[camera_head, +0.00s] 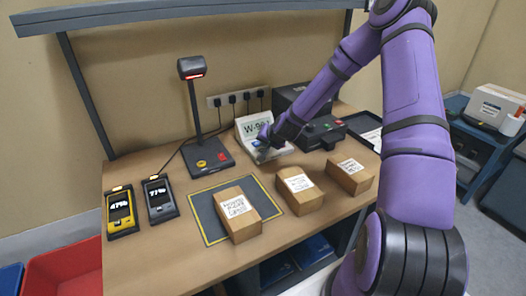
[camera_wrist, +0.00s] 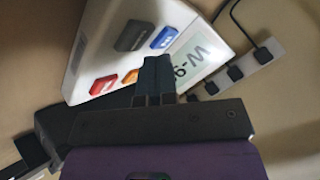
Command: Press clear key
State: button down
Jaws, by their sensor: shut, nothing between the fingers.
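A white keypad device (camera_head: 249,121) with a slanted face and a display stands at the back of the bench. In the wrist view, the white device (camera_wrist: 92,45) shows a grey key (camera_wrist: 134,36), a blue key (camera_wrist: 164,37), a red key (camera_wrist: 103,84) and an orange key (camera_wrist: 131,77). I cannot read the key labels, so I cannot tell which is the clear key. My gripper (camera_head: 262,147) is at the device's front and hides part of its keys. In the wrist view, my gripper (camera_wrist: 154,62) is shut and empty, its tips overlapping the lower device face near the orange key.
A scanner on a stand (camera_head: 207,120) is to the left. Cartons (camera_head: 235,214), (camera_head: 300,189), (camera_head: 348,175) stand along the front. Two handhelds (camera_head: 121,212), (camera_head: 160,198) lie at left. A power strip (camera_wrist: 245,72) with cables is behind the device. A dark machine (camera_head: 320,133) stands at right.

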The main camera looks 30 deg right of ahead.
jog(key=shift+f, duration=0.15)
jog(key=shift+f, duration=0.3)
jog(key=shift+f, duration=0.35)
dwell(0.8)
dwell(0.3)
jog(key=shift+r, duration=0.8)
jog(key=shift+r, duration=2.5)
